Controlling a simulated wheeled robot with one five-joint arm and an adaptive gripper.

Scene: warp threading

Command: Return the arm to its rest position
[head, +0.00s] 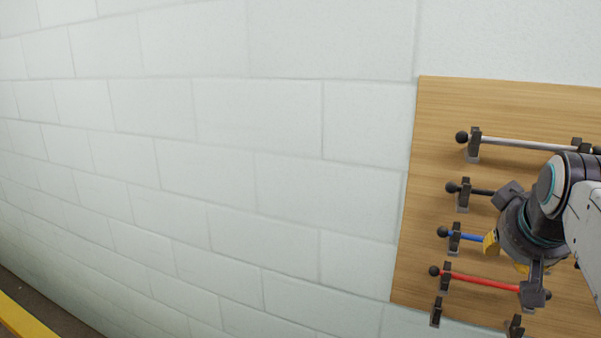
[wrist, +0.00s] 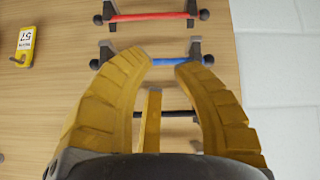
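My gripper (wrist: 165,64) has two thick yellow curved fingers with a clear gap between their tips, and nothing shows held in it. A narrow yellow strip stands between the fingers in the wrist view. In the head view my gripper (head: 491,243) is at the right, in front of the wooden board (head: 440,120), with a yellow finger by the blue rod (head: 471,237). The blue rod (wrist: 166,61) lies just beyond the fingertips in the wrist view. I cannot tell whether they touch. My wrist and arm hide part of the board.
The board also bears a grey rod (head: 520,144), a black rod (head: 484,191) and a red rod (head: 485,281), held in dark clips. A yellow numbered tag (wrist: 25,40) hangs on the board. The pale block wall (head: 200,150) left of the board is clear.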

